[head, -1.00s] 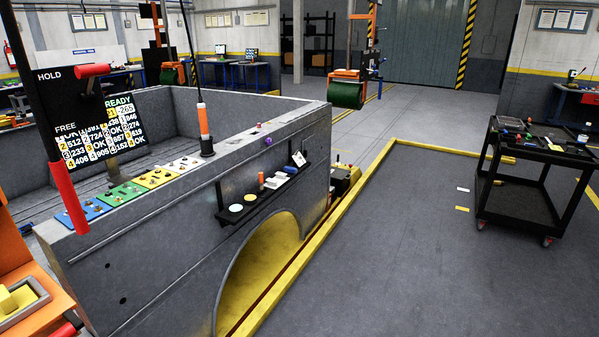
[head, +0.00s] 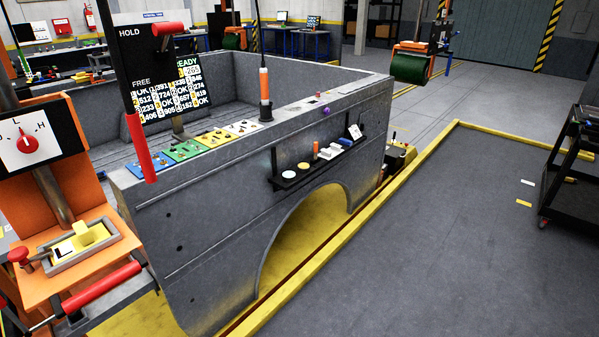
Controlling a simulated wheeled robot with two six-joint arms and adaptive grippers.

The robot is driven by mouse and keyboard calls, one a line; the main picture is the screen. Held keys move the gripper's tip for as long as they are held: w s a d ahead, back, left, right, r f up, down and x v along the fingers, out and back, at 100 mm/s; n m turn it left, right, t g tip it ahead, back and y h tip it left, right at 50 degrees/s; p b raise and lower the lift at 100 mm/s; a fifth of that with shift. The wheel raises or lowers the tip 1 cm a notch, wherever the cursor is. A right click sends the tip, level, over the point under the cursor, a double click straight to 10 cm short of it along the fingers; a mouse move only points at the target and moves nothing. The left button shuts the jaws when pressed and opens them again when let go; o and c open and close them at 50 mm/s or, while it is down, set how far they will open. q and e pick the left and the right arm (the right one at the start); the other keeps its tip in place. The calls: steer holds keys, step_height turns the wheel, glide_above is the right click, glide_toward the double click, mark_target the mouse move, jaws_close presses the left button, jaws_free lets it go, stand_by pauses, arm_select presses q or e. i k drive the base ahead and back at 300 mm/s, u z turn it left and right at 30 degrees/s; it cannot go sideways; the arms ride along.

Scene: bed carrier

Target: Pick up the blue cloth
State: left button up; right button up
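I cannot make out a blue cloth for certain in the head view. The clearest blue thing on the bed is a flat blue panel (head: 148,163) at the left end of a row of coloured panels on the bed wall's top edge. A small black shelf (head: 290,184) on the outer side of the wall holds several small items, including a white disc (head: 289,174), an orange cylinder (head: 316,149) and folded-looking pale pieces (head: 329,152) too small to identify. Neither of my grippers shows.
The grey truck bed (head: 220,230) fills the middle. An orange station (head: 75,205) with red handles stands at the left. A black cart (head: 567,190) is cut off at the right edge.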

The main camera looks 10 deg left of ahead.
mark_target(349, 144)
steer(key=z, duration=0.35)
steer(key=k, duration=0.45)
steer(key=z, duration=0.9)
steer(key=i, duration=4.45)
steer(key=u, duration=0.35)
steer(key=i, duration=1.25)
steer(key=u, duration=0.7)
steer(key=i, duration=0.9)
steer(key=u, duration=1.8)
steer(key=i, duration=1)
steer(key=u, duration=0.8)
